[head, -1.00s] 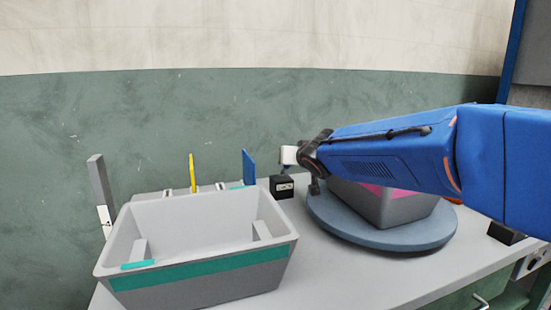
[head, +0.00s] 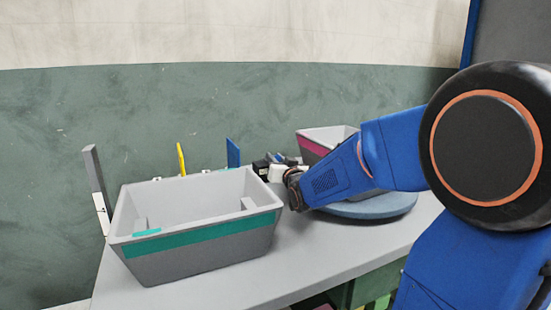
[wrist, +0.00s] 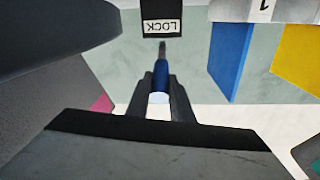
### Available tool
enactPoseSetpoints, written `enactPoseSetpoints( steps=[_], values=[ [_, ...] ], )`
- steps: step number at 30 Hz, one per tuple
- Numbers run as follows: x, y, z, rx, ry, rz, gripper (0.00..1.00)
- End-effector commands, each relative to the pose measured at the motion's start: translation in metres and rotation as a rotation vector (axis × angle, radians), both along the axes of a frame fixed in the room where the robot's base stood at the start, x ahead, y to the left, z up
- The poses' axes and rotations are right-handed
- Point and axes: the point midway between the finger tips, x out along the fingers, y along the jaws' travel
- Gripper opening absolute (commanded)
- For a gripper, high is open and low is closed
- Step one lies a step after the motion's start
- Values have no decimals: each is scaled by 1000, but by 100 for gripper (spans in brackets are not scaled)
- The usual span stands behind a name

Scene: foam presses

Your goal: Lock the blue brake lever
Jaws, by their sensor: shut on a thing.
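In the wrist view, my gripper (wrist: 162,86) is shut on a blue lever (wrist: 161,72). The lever shows between the two dark fingers, with a thin dark stem beyond and a pale end nearer the camera. A black block marked LOCK (wrist: 161,20) stands just past the stem; I cannot tell whether they touch. In the head view, the black block (head: 262,166) is beside the turntable, and the lever at my gripper is too small to make out clearly.
A grey bin with a teal band (head: 205,252) stands left of my arm. A pink-banded bin (head: 313,146) sits on a round turntable (head: 385,207), partly behind my arm. Upright blue (head: 233,152) and yellow (head: 181,158) paddles stand at the back.

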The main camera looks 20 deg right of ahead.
Motion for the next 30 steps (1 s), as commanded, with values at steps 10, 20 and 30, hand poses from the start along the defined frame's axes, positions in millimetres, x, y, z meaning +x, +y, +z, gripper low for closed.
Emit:
enactPoseSetpoints(
  steps=[10,20,30],
  values=[
    [-2,1,-3,-1,-17,2,0],
    [-2,1,-3,-1,-15,1,39],
    [-2,0,-2,-1,-17,0,39]
  ],
)
